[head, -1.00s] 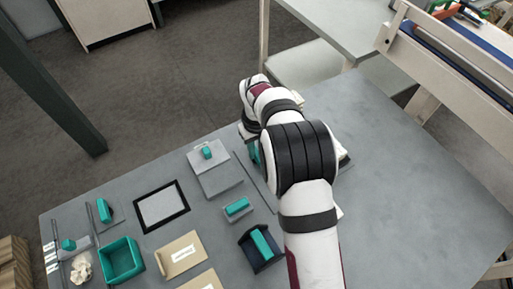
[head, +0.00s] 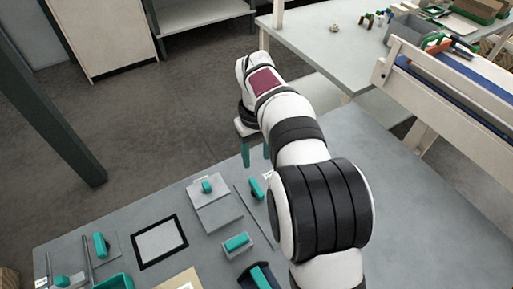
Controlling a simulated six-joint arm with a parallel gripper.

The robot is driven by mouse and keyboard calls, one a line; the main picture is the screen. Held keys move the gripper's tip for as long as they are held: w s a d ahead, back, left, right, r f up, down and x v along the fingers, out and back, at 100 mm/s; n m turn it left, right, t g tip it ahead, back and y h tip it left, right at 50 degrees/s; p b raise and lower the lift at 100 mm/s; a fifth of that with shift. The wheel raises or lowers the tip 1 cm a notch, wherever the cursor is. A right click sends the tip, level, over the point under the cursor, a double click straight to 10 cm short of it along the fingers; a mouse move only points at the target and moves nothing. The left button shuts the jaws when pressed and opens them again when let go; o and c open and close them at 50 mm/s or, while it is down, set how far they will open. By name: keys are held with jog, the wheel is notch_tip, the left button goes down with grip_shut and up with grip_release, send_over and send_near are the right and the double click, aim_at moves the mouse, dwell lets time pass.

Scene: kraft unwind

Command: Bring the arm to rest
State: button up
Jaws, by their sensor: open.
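My arm reaches up from the bottom right of the head view. My gripper (head: 256,155) hangs at its end, near the far edge of the grey table (head: 420,210). Its two teal fingers point down and stand apart with nothing seen between them. The fingertips look to be above the table, just beyond a teal piece (head: 256,188). The arm hides part of the table to the right of this piece.
A grey block with a teal knob (head: 207,187) and a smaller teal piece (head: 237,243) are left of my arm. A black-framed pad (head: 159,242) and a teal bin (head: 114,282) lie farther left. A rail frame (head: 440,95) stands at the right. The table's right side is clear.

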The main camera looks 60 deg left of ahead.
notch_tip(320, 180, up, 2)
jog(key=shift+r, duration=0.25)
jog(key=w+d+r+m, duration=0.5)
jog(key=w+d, duration=0.2)
jog(key=d, duration=0.4)
jog(key=d+r+m, duration=0.3)
jog(key=d+m, duration=0.4)
jog(key=d, duration=1.1)
jog(key=s+d+f+m+y, duration=0.1)
jog(key=s+d+f+m, duration=0.1)
jog(key=s+d+m, duration=0.3)
jog(key=s+d+f+m, duration=0.3)
jog(key=s+d+m, duration=0.3)
jog(key=d, duration=0.3)
jog(key=shift+s+d+y, duration=0.3)
jog(key=shift+s+y, duration=0.1)
jog(key=shift+s, duration=0.15)
jog(key=shift+f, duration=0.1)
